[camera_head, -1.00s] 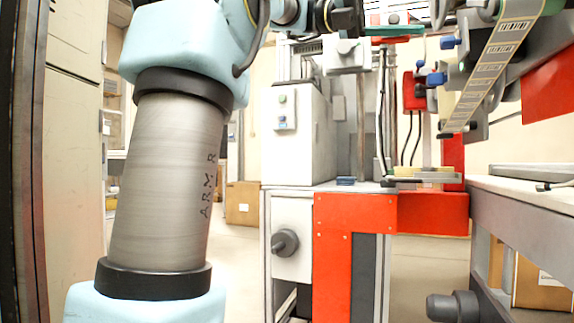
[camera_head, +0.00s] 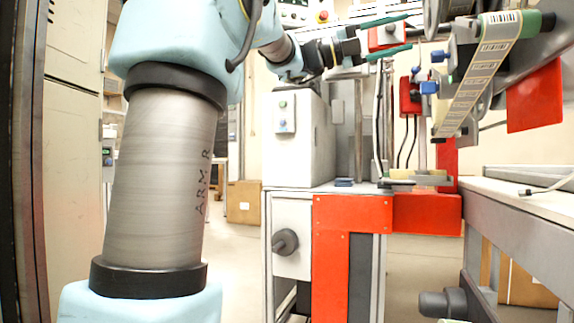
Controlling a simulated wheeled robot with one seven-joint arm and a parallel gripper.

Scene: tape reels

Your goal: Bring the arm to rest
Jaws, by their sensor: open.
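My arm (camera_head: 160,180), with a grey tube and light blue joints, rises on the left of the head view and reaches right along the top. My gripper (camera_head: 409,31) is at the top, right of centre. Its two green fingers point right and stand apart, with nothing seen held between them. It is in the air in front of the machine, and the label strip (camera_head: 478,85) hangs to its right.
A machine with a white cabinet (camera_head: 300,140) and red panels (camera_head: 332,255) stands in the middle. A grey-white bench (camera_head: 525,205) is at the right. A cardboard box (camera_head: 243,202) sits on the floor behind. A beige cabinet (camera_head: 72,150) is at the far left.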

